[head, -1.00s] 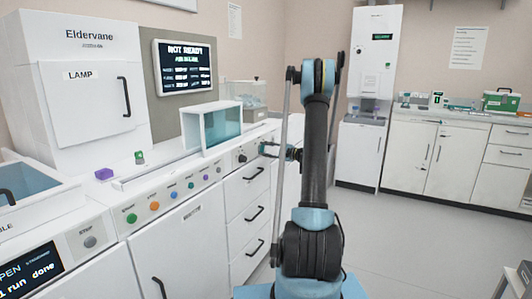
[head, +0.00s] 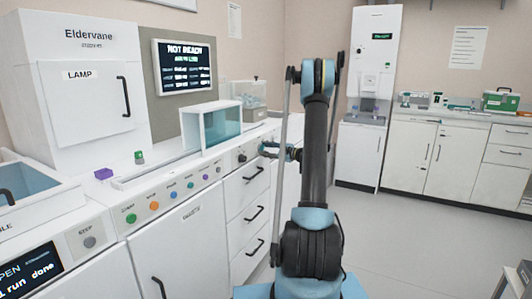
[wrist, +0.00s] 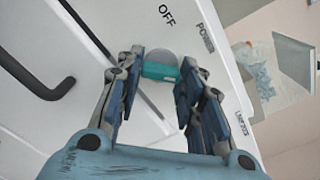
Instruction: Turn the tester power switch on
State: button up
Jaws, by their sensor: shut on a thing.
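The power switch (wrist: 160,71) is a teal bar on a round grey disc, on a white front panel in the wrist view. The label OFF (wrist: 167,15) is printed near the disc, and a partly readable POWER label (wrist: 205,38) is beside it. My gripper (wrist: 161,73) has a finger on each side of the teal bar and is shut on it. In the head view my gripper (head: 266,151) is at the right end of the counter's front strip. My arm and gripper hide the switch there.
A black knob (head: 242,158) sits left of my gripper. The wall screen (head: 184,66) reads NOT READY. Open floor (head: 400,240) lies to the right.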

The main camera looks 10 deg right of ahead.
jog(key=shift+s+a+f, duration=0.1)
jog(key=o, duration=0.8)
jog(key=v, duration=1.2)
